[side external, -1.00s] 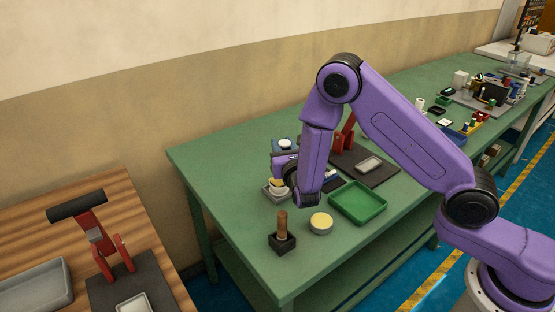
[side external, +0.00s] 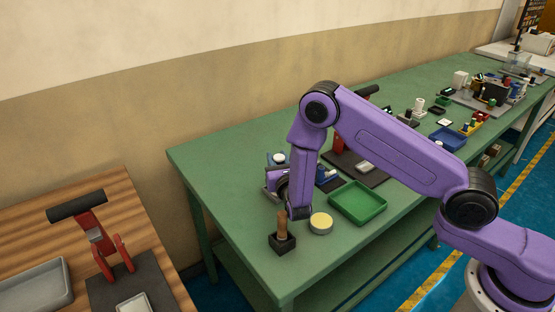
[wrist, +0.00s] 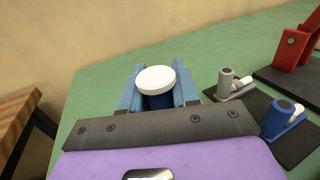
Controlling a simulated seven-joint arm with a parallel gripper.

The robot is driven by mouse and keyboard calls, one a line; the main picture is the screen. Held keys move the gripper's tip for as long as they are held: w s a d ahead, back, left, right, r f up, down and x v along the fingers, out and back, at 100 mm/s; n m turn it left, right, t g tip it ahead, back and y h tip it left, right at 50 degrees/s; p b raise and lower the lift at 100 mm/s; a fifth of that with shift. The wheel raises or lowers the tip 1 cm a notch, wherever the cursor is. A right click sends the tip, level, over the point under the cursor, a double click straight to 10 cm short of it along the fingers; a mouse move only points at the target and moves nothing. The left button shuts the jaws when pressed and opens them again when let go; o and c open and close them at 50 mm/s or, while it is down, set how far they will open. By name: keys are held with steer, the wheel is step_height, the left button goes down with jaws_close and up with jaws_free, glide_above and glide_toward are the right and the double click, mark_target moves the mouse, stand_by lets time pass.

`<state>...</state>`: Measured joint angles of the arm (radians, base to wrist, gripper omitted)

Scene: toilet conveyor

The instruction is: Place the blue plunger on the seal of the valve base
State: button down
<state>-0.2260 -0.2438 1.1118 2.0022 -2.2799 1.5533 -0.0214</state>
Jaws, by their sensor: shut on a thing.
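The blue plunger (wrist: 157,101) with a round white disc (wrist: 155,78) on top is between the blue-grey fingers of my gripper (wrist: 157,88), which are shut on it. In the side view the white disc (side external: 279,157) shows just above my gripper (side external: 277,166), over the far left part of the green table.
A wooden-handled tool in a black holder (side external: 283,243), a round dish with yellow contents (side external: 321,223) and a green tray (side external: 357,202) are near my gripper. A red lever press (wrist: 294,48) stands at the right. Bare green table (side external: 225,170) lies to the left.

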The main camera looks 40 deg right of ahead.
steer(key=c, duration=0.8)
jaws_free()
steer(key=shift+f, duration=0.1)
steer(key=shift+c, duration=0.2)
steer(key=shift+s+a, duration=0.15)
steer(key=shift+s, duration=0.05)
steer(key=s+a+r, duration=0.1)
steer(key=s+r, duration=0.3)
steer(key=r, duration=0.3)
steer(key=shift+a+r, duration=0.2)
steer(key=shift+a, duration=0.1)
steer(key=shift+s, duration=0.1)
